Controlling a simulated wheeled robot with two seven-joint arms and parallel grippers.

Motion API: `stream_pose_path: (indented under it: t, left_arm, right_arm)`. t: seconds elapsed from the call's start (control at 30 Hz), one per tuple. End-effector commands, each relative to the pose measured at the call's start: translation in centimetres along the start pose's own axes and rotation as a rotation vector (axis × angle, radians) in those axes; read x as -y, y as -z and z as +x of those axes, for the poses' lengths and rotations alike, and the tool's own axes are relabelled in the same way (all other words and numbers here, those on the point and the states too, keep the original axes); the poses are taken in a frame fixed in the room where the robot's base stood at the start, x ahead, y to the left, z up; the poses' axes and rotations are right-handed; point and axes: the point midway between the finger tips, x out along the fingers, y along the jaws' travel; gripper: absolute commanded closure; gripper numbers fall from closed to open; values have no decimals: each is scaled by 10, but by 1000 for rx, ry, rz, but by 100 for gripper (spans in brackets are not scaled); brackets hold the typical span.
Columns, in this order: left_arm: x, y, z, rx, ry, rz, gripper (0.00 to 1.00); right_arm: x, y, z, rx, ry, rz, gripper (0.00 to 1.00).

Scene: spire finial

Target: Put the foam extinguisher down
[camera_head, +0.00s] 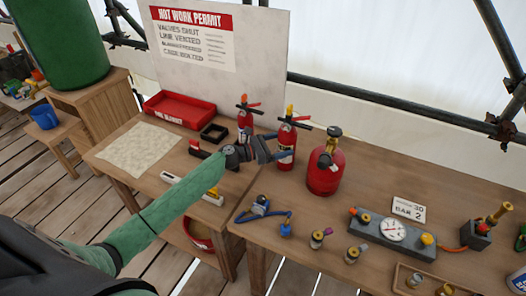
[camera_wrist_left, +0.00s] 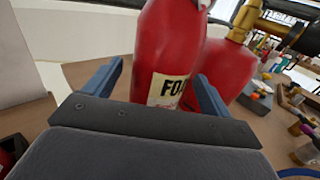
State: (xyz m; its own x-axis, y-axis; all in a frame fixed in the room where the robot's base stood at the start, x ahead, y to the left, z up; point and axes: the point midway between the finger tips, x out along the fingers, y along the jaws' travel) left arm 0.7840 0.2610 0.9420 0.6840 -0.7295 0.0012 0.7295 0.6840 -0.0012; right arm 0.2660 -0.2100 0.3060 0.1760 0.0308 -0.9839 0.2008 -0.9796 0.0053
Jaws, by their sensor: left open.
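The foam extinguisher (camera_head: 287,139) is a red bottle with a pale label and a dark and yellow top. It stands upright on the wooden table in the head view. In the left wrist view, the foam extinguisher (camera_wrist_left: 165,60) fills the middle, with "FO" readable on its label. My left gripper (camera_head: 272,150) is open, its blue-grey fingers (camera_wrist_left: 155,85) on either side of the bottle's lower body. I cannot tell whether a finger touches it. The bottle's base is hidden behind the gripper in the wrist view. My right gripper is not in view.
A second extinguisher (camera_head: 244,122) stands behind my left gripper. A round red tank (camera_head: 326,172) stands close on the right. A red tray (camera_head: 180,110), a black square holder (camera_head: 214,133) and a beige cloth (camera_head: 140,148) lie to the left. Gauge equipment (camera_head: 390,231) occupies the right table.

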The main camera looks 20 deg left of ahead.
Motion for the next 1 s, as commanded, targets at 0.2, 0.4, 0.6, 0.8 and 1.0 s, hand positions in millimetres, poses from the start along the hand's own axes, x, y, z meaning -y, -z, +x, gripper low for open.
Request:
stream_pose_path:
  t: [0.2,0.4,0.6,0.8,1.0]
  left_arm:
    - [1,5,-39,-2,2,1,17]
    - [1,3,-64,-1,1,-1,17]
    - [1,1,-76,-1,1,0,17]
    - [1,0,-77,0,2,1,17]
    - [1,0,-77,0,2,0,17]
  right_arm:
    - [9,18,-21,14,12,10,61]
    - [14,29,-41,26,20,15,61]
    - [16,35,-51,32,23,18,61]
    - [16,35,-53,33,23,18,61]
    - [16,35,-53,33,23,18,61]
